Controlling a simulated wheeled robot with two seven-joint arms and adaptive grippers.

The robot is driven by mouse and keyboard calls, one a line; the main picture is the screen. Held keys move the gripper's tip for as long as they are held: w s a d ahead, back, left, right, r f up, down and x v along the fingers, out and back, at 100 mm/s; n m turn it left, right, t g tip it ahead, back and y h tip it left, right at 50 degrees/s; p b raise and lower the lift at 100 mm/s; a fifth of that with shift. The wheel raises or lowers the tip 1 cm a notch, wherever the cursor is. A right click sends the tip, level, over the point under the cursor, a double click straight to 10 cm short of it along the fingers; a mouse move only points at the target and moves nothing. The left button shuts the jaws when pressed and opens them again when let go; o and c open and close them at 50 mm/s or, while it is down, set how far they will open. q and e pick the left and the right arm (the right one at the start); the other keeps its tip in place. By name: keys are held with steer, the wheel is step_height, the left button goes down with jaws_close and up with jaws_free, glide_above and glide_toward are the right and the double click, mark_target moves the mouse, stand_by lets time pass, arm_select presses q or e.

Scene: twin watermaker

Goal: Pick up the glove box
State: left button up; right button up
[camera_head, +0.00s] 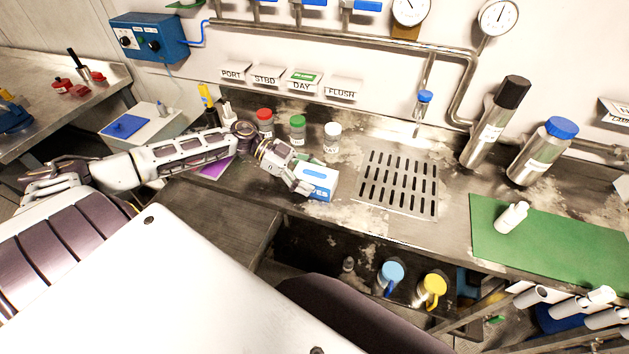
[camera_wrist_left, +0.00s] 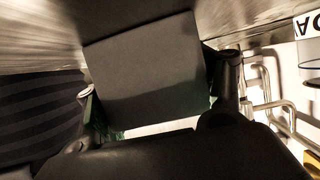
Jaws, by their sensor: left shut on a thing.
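The glove box (camera_head: 319,184) is a small white and blue carton with lettering partly hidden, at the counter's front edge left of the slotted drain plate in the head view. My left gripper (camera_head: 302,183) is shut on it from the left. In the left wrist view the box (camera_wrist_left: 146,72) shows as a dark grey face between the two fingers of the left gripper (camera_wrist_left: 160,100). I cannot tell whether the box rests on the counter or is slightly above it. My right gripper is not in view.
Jars with red (camera_head: 264,115), green (camera_head: 297,122) and white (camera_head: 332,130) lids stand behind the box. A slotted drain plate (camera_head: 398,184) lies to its right. A green mat (camera_head: 560,240) with a white bottle (camera_head: 511,217) is farther right. Steel cylinders (camera_head: 542,150) stand at the back right.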

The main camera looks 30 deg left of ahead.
mark_target(310, 172)
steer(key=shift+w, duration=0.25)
arm_select(q)
steer(key=shift+r, duration=0.15)
steer(key=shift+r, duration=0.85)
step_height(310, 172, up, 6)
steer(key=shift+r+p, duration=0.1)
steer(key=shift+p, duration=0.7)
steer(key=shift+r, duration=0.65)
steer(key=shift+r+p, duration=0.25)
steer(key=shift+p, duration=0.05)
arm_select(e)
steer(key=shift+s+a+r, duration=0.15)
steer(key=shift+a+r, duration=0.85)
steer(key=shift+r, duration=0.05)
